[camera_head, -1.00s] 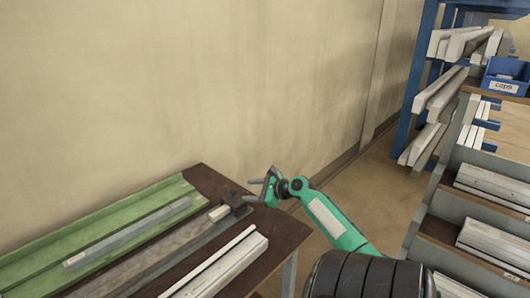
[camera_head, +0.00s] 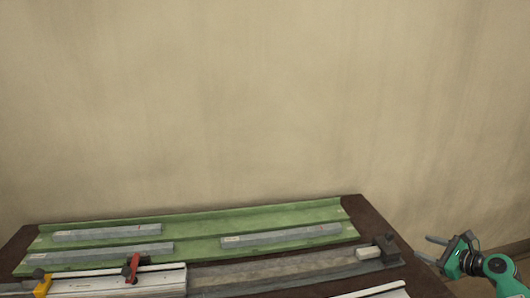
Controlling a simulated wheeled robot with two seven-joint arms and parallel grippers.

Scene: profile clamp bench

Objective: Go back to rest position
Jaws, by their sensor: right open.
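My right gripper (camera_head: 432,251) is at the lower right, just beyond the right edge of the bench (camera_head: 359,211). Its dark fingers are apart and nothing is between them. My left gripper is outside the view. On the bench, a green tray (camera_head: 205,230) holds several grey bars, one of them at its right (camera_head: 281,236). In front lies a long grey fixture (camera_head: 270,272) with a dark end block (camera_head: 387,249) and a short pale piece (camera_head: 369,253) beside the block.
A white profile (camera_head: 110,283) lies at the front left, with a red clamp (camera_head: 131,268) and a yellow clamp (camera_head: 42,284). Another pale profile (camera_head: 375,292) is cut off at the bottom edge. A bare wall (camera_head: 260,110) stands behind the bench.

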